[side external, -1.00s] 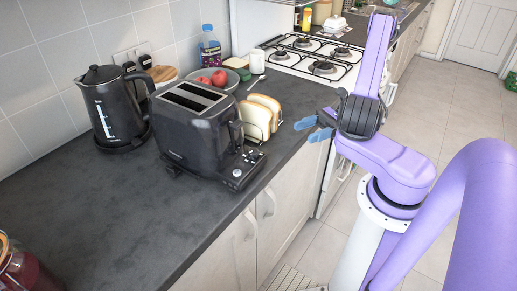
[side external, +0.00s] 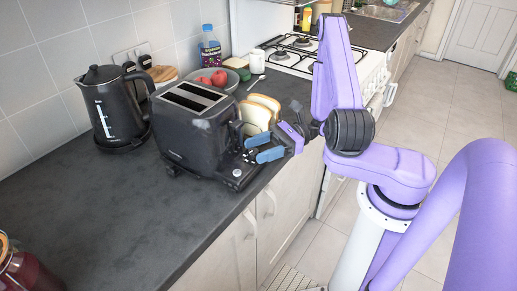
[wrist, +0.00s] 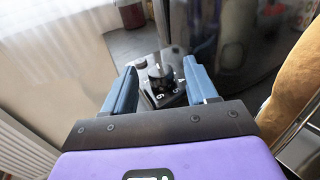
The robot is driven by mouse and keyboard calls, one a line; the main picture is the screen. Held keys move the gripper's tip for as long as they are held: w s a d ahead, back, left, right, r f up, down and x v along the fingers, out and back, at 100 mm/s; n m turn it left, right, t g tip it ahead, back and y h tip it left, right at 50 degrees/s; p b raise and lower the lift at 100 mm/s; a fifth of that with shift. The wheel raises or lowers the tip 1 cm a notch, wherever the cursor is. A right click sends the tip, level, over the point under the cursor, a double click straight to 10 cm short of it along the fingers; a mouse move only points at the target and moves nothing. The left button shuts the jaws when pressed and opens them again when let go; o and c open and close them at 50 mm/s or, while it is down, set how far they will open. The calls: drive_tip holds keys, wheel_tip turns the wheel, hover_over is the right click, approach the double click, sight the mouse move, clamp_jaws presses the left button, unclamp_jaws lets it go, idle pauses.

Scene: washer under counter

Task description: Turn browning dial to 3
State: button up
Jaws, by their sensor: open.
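The black toaster (side external: 192,128) stands on the dark counter, its control panel at the front right end. The browning dial (wrist: 160,76) shows in the wrist view as a black knob with a raised grip and white numbers around it; I can read a 6 and what may be a 5, but not its setting. My gripper (side external: 262,149) is at the panel end of the toaster in the side view, with blue fingers apart. In the wrist view the open gripper (wrist: 162,88) has one finger on each side of the dial, not visibly touching it. In the side view the fingers partly hide the panel.
Bread slices in a rack (side external: 258,112) stand close behind my gripper, also at the right of the wrist view. A black kettle (side external: 113,108) is left of the toaster. A bowl of red fruit (side external: 218,80) and the gas hob (side external: 300,54) lie beyond.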

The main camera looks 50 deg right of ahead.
drive_tip(key=shift+w+a, duration=0.15)
drive_tip(key=shift+a, duration=0.2)
drive_tip(key=c, duration=1.1)
drive_tip(key=shift+o, duration=0.2)
drive_tip(key=shift+m+t, duration=0.3)
drive_tip(key=shift+s+a+m+t+h, duration=0.15)
drive_tip(key=shift+s+m+t+h, duration=0.05)
drive_tip(key=shift+m+t+h, duration=1.15)
drive_tip(key=shift+s+a+m+t+h, duration=0.1)
drive_tip(key=shift+s+m+t+h, duration=0.05)
drive_tip(key=shift+m+t+h, duration=1.15)
drive_tip(key=shift+s+a+m+t+h, duration=0.1)
drive_tip(key=shift+a+m+t+h, duration=0.05)
drive_tip(key=shift+m+t+h, duration=1.05)
drive_tip(key=shift+a+m+t+h, duration=0.1)
drive_tip(key=shift+m+t+h, duration=0.5)
drive_tip(key=shift+h, duration=0.95)
drive_tip(key=shift+m+h, duration=0.25)
drive_tip(key=shift+h, duration=0.25)
